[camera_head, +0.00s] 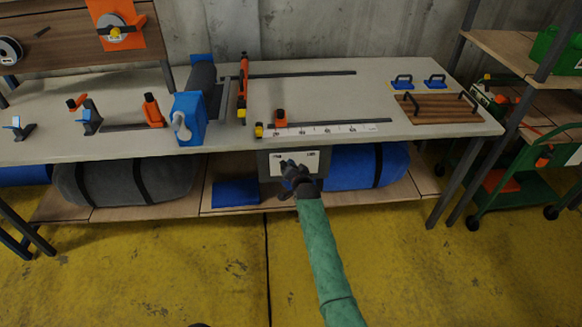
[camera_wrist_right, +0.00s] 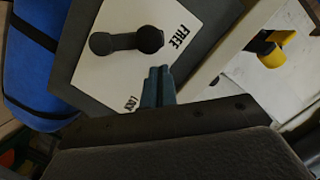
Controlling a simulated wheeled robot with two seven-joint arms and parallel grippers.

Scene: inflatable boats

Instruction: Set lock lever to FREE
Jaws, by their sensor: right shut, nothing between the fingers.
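The lock lever (camera_wrist_right: 127,41) is black, with a round end at each side. It lies on a white plate (camera_wrist_right: 105,75) printed with FREE and LOCK. Its larger, nearer end sits beside the word FREE, so the lever points to FREE. The LOCK label is at the lower edge of the plate. My right gripper (camera_wrist_right: 158,75) is shut and empty in front of the plate, with a small gap in the picture between its tips and the lever. In the head view my right gripper (camera_head: 289,165) covers the lever below the bench edge. My left gripper is not in view.
The plate sits on a grey panel (camera_head: 268,175) under the workbench (camera_head: 330,88). A blue roll (camera_head: 355,168) lies to its right and a flat blue item (camera_head: 236,192) to its left. The bench edge is just above my right gripper. The yellow floor in front is clear.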

